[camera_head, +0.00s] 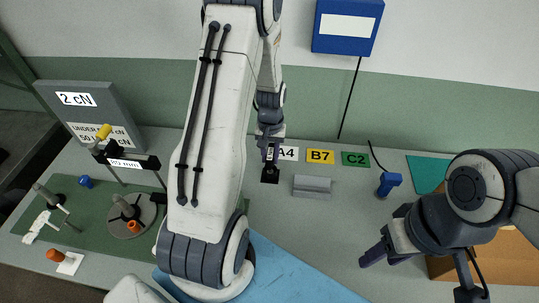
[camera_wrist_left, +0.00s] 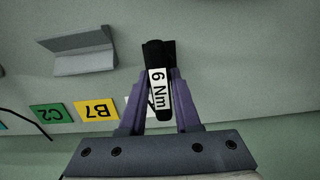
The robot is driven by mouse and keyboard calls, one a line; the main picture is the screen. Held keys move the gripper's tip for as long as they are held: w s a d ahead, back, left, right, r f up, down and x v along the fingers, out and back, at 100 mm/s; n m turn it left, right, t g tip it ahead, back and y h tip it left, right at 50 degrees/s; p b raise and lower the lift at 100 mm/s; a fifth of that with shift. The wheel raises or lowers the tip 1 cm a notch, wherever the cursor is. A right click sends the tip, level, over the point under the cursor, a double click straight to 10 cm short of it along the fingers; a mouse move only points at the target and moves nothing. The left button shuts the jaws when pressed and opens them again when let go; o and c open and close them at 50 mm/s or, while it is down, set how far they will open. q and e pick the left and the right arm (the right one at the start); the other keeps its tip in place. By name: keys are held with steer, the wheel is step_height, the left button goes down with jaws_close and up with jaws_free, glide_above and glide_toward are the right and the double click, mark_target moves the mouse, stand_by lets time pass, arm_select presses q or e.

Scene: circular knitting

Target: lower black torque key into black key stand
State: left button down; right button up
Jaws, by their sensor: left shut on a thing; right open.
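The black torque key (camera_wrist_left: 158,98) with a white "6 Nm" label is between the purple fingers of my left gripper (camera_wrist_left: 159,104), which is shut on it. In the head view my left gripper (camera_head: 270,138) points down with the key below it. A small black block (camera_head: 270,175), which looks like the key stand, is directly under it on the table. Key and stand overlap there, so I cannot tell how far the key is in. My right gripper (camera_head: 424,279) is open and empty at the lower right.
A grey angled block (camera_head: 312,187) stands just right of the stand. Labels A4, B7 (camera_head: 320,156) and C2 (camera_head: 355,159) lie behind. A blue tool (camera_head: 389,183) with a black cable is further right. A green mat (camera_head: 90,215) with several parts is at the left.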

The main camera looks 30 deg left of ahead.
arm_select(q)
steer(key=shift+f, duration=0.3)
stand_by(0.5)
steer(key=c, duration=0.5)
jaws_free()
steer(key=shift+c, duration=0.2)
step_height(320, 180, up, 10)
steer(key=shift+w+r+b, duration=0.15)
steer(key=shift+r+b, duration=0.1)
steer(key=shift+b, duration=0.7)
